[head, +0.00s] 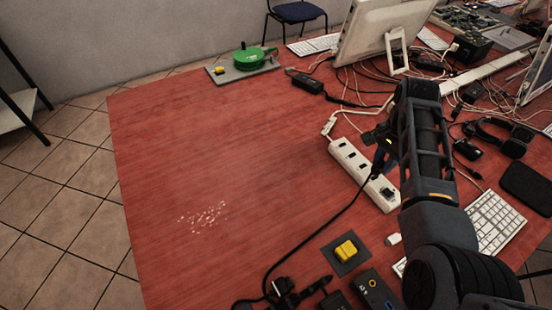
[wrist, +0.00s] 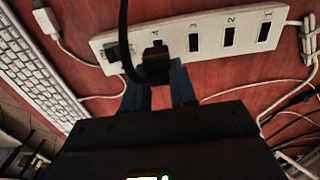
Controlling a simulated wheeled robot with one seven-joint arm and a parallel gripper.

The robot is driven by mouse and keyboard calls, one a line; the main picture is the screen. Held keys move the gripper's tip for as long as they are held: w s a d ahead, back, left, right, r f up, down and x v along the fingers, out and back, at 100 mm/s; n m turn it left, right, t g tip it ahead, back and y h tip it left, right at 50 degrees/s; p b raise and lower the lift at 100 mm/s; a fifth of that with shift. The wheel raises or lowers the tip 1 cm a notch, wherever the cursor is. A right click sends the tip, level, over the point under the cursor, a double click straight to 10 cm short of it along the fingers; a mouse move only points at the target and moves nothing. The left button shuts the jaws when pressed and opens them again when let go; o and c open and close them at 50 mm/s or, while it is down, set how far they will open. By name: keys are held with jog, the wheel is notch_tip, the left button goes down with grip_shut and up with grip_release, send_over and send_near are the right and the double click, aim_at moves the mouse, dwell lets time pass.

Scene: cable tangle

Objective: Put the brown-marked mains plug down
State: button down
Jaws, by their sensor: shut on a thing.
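My gripper (head: 381,152) is over the white power strip (head: 350,157) on the red table. In the wrist view, its two blue-grey fingers (wrist: 157,84) are shut on a black plug (wrist: 156,65). The plug is at the socket marked 4 of the strip (wrist: 210,38); I cannot tell whether it is in the socket or just above it. No brown mark shows on it. Its black cable (head: 330,222) runs down to the table's near edge.
A yellow block on a dark plate (head: 346,250) and black plugs (head: 283,287) lie near the front. A keyboard (head: 492,222) is right of the strip. Tangled cables, a monitor (head: 380,30) and a headset (head: 500,135) fill the back right.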

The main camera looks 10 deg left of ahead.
jog(key=shift+s+d+r+n, duration=0.15)
jog(key=shift+d+r+n, duration=0.05)
jog(key=shift+n, duration=0.1)
jog(key=n, duration=0.1)
jog(key=s+r+n, duration=0.1)
jog(key=shift+s+d+r+n, duration=0.25)
jog(key=shift+n, duration=0.15)
jog(key=s+a+r+n+p, duration=0.2)
jog(key=s+a+r+n, duration=0.2)
jog(key=s+a+n, duration=0.8)
jog(key=a+f+n+b, duration=0.1)
jog(key=a+f, duration=0.1)
jog(key=a, duration=0.1)
jog(key=w+a+f+b, duration=0.1)
jog(key=a+f+b, duration=0.1)
jog(key=a, duration=0.1)
jog(key=w+a+f+n+b, duration=0.1)
jog(key=a+f, duration=0.1)
jog(key=f, duration=0.1)
jog(key=shift+w+a+f+n+b, duration=0.1)
jog(key=shift+w+a+n+b, duration=0.2)
jog(key=shift+a, duration=0.1)
jog(key=shift+f, duration=2.1)
jog(key=shift+f, duration=0.1)
